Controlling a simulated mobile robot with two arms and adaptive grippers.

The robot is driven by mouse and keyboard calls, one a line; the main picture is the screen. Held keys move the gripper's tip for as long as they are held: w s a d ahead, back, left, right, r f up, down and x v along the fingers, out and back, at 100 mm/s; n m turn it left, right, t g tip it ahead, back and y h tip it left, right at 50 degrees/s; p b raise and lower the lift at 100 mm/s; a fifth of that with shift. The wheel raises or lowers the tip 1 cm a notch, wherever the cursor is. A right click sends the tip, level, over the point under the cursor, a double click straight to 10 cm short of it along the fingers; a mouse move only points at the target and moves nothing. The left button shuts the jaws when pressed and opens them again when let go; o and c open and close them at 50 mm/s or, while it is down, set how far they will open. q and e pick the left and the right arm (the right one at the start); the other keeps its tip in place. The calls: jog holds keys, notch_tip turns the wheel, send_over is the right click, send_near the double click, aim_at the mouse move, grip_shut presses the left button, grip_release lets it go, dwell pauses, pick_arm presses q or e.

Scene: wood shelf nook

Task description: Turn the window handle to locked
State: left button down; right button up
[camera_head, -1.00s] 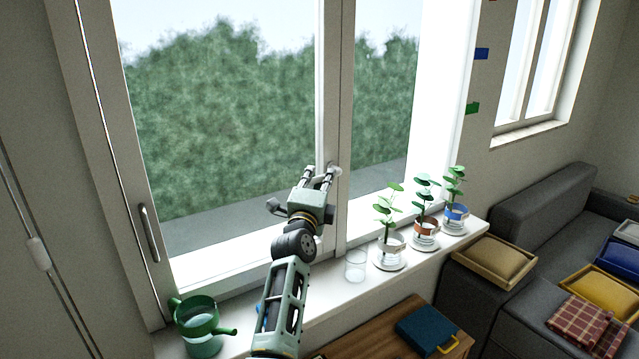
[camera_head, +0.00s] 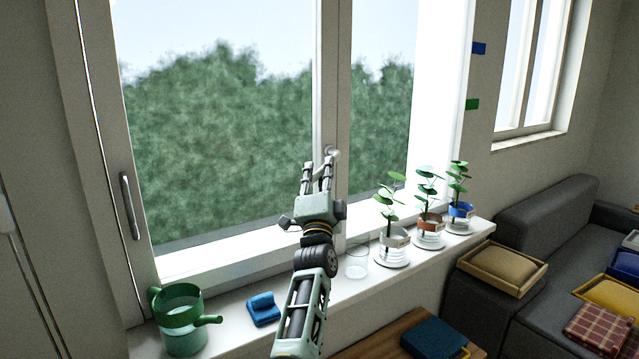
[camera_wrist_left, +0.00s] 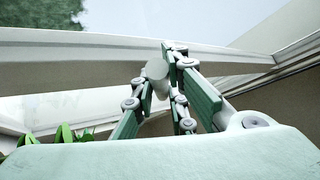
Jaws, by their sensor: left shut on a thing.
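The pale window handle (camera_head: 332,152) sits on the upright post between the two large panes. My left gripper (camera_head: 319,169) reaches up to it from below, fingers pointing at the window. In the left wrist view, the handle's round pale grip (camera_wrist_left: 157,69) sits between the fingertips of my left gripper (camera_wrist_left: 159,80), which is shut on it. The fingers hide much of the handle in the head view, so its exact angle is hard to tell. My right gripper is not in view.
Another handle (camera_head: 131,206) is on the left frame. A sofa (camera_head: 560,225) stands right.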

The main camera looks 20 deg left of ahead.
pick_arm(q)
jog(key=shift+w+d+f+y, duration=0.15)
jog(key=shift+f+y, duration=0.15)
jog(key=shift+f, duration=0.2)
jog(key=c, duration=1.7)
grip_release()
jog(key=shift+r, duration=0.15)
jog(key=shift+r, duration=0.2)
